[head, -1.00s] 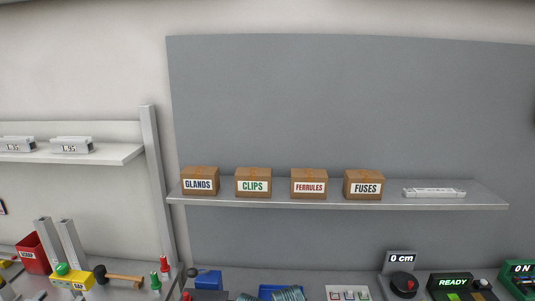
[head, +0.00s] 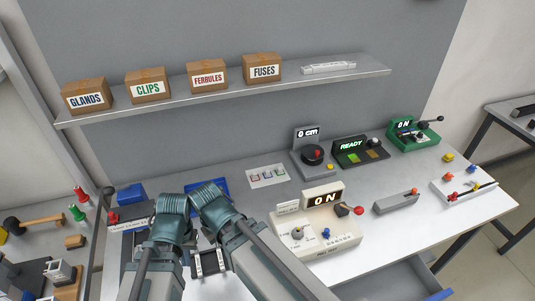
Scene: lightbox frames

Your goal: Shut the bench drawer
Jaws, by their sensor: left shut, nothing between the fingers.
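The bench drawer (head: 398,284) stands open at the lower right. Its grey interior juts out below the bench front, and its blue edge (head: 441,295) shows at the bottom of the picture. The bottom of the frame cuts off part of it. My left gripper (head: 209,263) is shut and empty, low over the bench left of the drawer and well apart from it. My teal and grey arm links partly surround it, so its fingertips are hard to make out. My right gripper cannot be made out.
A cream control box (head: 318,222) reading ON stands on the bench (head: 430,222) above the drawer. A grey lever block (head: 396,201) and a white peg board (head: 463,187) sit right of it. Bare floor (head: 480,262) lies right of the drawer.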

